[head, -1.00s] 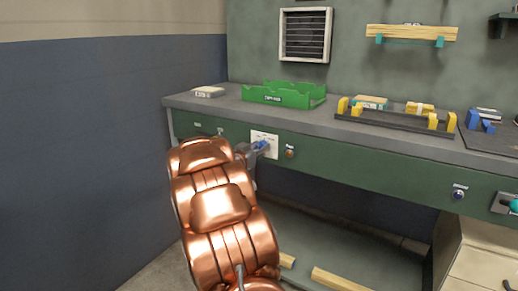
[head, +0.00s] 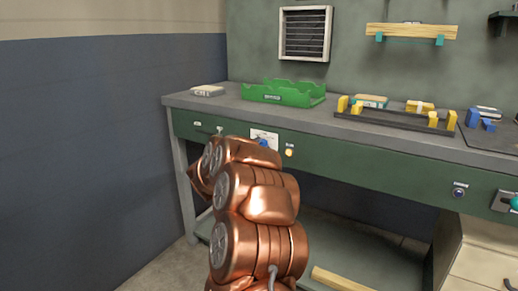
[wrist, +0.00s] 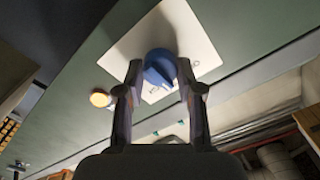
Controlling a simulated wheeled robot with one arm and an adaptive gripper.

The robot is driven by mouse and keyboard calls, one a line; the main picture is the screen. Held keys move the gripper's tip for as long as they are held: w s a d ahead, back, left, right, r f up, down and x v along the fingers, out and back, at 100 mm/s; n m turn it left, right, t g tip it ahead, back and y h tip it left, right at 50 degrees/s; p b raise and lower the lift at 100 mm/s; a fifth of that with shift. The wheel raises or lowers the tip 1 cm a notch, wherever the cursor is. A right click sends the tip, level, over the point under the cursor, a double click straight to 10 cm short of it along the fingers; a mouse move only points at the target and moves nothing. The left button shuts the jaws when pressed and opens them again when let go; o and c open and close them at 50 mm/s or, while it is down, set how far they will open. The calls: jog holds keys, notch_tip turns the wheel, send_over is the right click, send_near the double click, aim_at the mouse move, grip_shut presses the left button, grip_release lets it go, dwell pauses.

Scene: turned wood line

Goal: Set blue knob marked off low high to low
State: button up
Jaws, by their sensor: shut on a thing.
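The blue knob (wrist: 159,66) sits on a white plate (wrist: 183,30) on the green bench front. In the wrist view my gripper (wrist: 159,74) has its two fingers on either side of the knob, shut on it. Small marks show on the plate near the knob, too small to read, and I cannot tell which mark the knob points at. In the head view the knob (head: 264,142) and plate (head: 262,134) show just above my copper arm, which hides the gripper.
A round lit pale-yellow lamp (head: 288,152) is just right of the plate. Another dark blue knob (head: 459,193) and a teal-handled control (head: 512,203) are farther right. A green tray (head: 284,98) and a dark rack (head: 395,121) stand on the benchtop.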

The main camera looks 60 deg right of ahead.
dwell(0.3)
jog(key=o, duration=1.1)
jog(key=shift+o, duration=0.2)
jog(key=a, duration=1.2)
jog(key=shift+s, duration=0.25)
